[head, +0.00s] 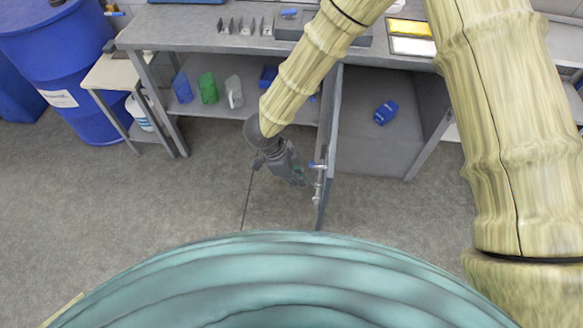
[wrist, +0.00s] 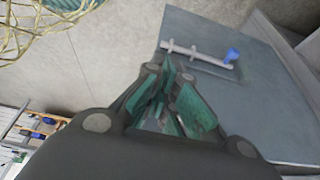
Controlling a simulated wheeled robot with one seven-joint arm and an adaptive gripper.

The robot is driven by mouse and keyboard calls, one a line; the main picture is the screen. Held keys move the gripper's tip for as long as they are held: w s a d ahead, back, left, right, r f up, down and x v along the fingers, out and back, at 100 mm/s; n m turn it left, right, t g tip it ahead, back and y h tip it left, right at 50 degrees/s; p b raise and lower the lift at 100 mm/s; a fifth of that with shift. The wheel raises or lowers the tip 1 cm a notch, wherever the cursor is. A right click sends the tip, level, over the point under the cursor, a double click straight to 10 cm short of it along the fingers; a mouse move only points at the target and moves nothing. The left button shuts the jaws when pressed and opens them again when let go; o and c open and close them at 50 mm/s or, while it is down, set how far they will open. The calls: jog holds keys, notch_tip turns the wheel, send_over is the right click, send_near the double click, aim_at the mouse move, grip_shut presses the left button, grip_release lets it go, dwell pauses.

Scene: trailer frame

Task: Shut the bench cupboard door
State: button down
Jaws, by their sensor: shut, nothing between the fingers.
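The grey cupboard door (head: 330,150) stands wide open under the bench, its free edge pointing out toward me. A pale bar handle (head: 318,184) with a blue piece is on its left, outer face. The wrist view shows the door face (wrist: 235,110) with the handle (wrist: 195,53) and the blue piece (wrist: 232,55). My gripper (head: 296,175) is low over the floor, left of the door and close to the handle side. Its green-padded fingers (wrist: 178,105) are shut and empty. I cannot tell whether they touch the door.
The open cupboard (head: 370,150) holds a blue box (head: 386,112). The bench top (head: 190,35) is above. Blue, green and white jugs stand on the lower shelf (head: 205,112) to the left. A blue barrel (head: 65,60) is at far left. The floor (head: 150,200) in front is clear.

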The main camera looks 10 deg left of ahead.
aim_at(312, 184)
jog(key=shift+s+d+f+p, duration=0.1)
jog(key=shift+d+f+p, duration=0.15)
jog(key=shift+d, duration=0.55)
jog(key=shift+d+f+p, duration=0.25)
jog(key=shift+d+f, duration=0.05)
jog(key=shift+d, duration=0.45)
jog(key=shift+s+d+f+p, duration=0.1)
jog(key=shift+d+f+p, duration=0.15)
jog(key=shift+d, duration=0.55)
